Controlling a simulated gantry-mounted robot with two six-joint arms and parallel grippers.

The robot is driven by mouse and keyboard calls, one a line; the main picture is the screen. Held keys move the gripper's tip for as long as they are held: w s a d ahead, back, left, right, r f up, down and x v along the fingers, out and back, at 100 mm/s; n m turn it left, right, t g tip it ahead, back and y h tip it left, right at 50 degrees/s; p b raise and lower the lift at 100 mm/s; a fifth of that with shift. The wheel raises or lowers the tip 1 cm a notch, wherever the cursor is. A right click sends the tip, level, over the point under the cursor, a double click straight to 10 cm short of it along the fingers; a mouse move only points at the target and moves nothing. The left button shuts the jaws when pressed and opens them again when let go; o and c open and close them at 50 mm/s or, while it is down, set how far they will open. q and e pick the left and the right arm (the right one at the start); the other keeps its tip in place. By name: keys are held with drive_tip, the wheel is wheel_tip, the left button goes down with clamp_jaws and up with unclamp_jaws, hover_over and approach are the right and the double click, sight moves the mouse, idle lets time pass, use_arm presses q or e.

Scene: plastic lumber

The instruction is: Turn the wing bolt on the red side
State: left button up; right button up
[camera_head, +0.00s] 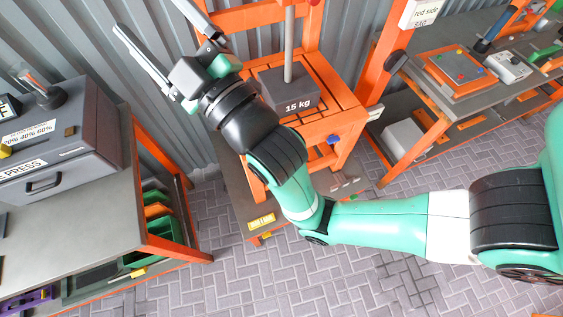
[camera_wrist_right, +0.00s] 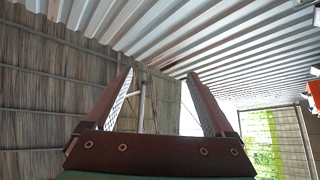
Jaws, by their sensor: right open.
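A sign lettered "red side" (camera_head: 424,12) is on an orange post at the top right of the head view. A small blue knob-like part (camera_head: 333,139) is on the front right of the orange press frame (camera_head: 322,119). I cannot make out a wing bolt on the red side. My right gripper (camera_head: 148,16) is raised at the upper left of the head view, left of the frame. Its fingers are wide apart and empty; they also show in the wrist view (camera_wrist_right: 160,76), pointing up at the roof. My left gripper is not in view.
A dark weight marked "15 kg" (camera_head: 298,97) sits in the frame around a metal rod (camera_head: 289,45). A grey press box (camera_head: 60,135) stands on the left table (camera_head: 90,217). An orange panel with buttons (camera_head: 461,72) is on the right bench. Paved floor lies between.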

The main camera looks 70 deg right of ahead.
drive_tip(key=s+d+f+n+g+h+p, duration=0.1)
drive_tip(key=s+d+f+n+g+p, duration=0.3)
drive_tip(key=f, duration=0.9)
drive_tip(key=f+n+g+h+b, duration=0.1)
drive_tip(key=f+n+g, duration=0.2)
drive_tip(key=f+n, duration=0.75)
drive_tip(key=s+d+f+n+g+y+p, duration=0.1)
drive_tip(key=s+d+f+n+g, duration=0.1)
drive_tip(key=s+f, duration=0.8)
drive_tip(key=s+d+f+n+g+p, duration=0.1)
drive_tip(key=s+f+n+g+p, duration=0.15)
drive_tip(key=s+f, duration=0.75)
drive_tip(key=x, duration=1.2)
drive_tip(key=shift+w+a+f, duration=0.15)
drive_tip(key=shift+w+a, duration=0.05)
drive_tip(key=shift+w, duration=0.15)
drive_tip(key=shift+c, duration=0.3)
drive_tip(key=c, duration=1.3)
